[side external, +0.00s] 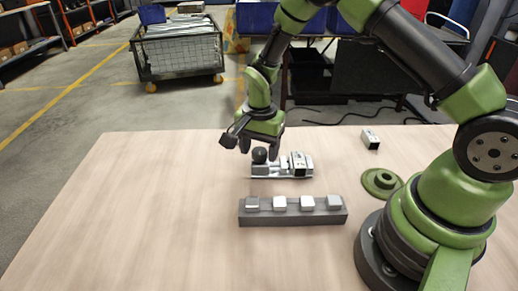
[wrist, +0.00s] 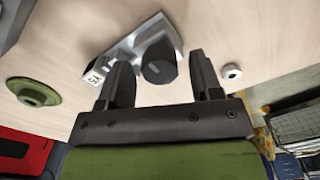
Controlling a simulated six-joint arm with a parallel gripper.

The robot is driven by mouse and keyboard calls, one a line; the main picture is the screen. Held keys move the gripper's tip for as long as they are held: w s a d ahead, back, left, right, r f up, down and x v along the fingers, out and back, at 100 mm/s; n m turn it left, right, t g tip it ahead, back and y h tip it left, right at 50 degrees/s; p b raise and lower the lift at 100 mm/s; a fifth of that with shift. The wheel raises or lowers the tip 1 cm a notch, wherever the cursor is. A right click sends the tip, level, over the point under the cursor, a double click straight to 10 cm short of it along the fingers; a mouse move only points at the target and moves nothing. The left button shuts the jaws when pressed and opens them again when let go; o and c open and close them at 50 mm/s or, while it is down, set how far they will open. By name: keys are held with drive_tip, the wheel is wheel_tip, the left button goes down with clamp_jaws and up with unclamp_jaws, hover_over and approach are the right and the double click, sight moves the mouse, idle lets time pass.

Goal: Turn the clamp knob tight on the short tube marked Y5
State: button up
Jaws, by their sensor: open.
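The clamp (side external: 280,172) lies on the table below my gripper (side external: 260,149), with a round black knob (side external: 260,156) at its left end. A short metal tube (side external: 301,164) with a small label sits at its right end. In the wrist view, the label (wrist: 94,76) is turned and seems to read Y5. The knob (wrist: 160,64) shows there between the two fingers of my gripper (wrist: 161,70), around their tips. The fingers are open, with a visible gap on each side of the knob. How far down they reach on it is hard to tell.
A dark grey rack (side external: 292,217) with several silver blocks stands in front of the clamp. A green flanged disc (side external: 381,181) lies to the right, near my base. Another labelled metal piece (side external: 370,139) stands at the back right. A small white ring (wrist: 231,72) shows in the wrist view. The table's left is clear.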

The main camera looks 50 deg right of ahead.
idle(0.3)
drive_tip(key=n, duration=1.8)
drive_tip(key=c, duration=0.8)
drive_tip(key=shift+c, duration=0.2)
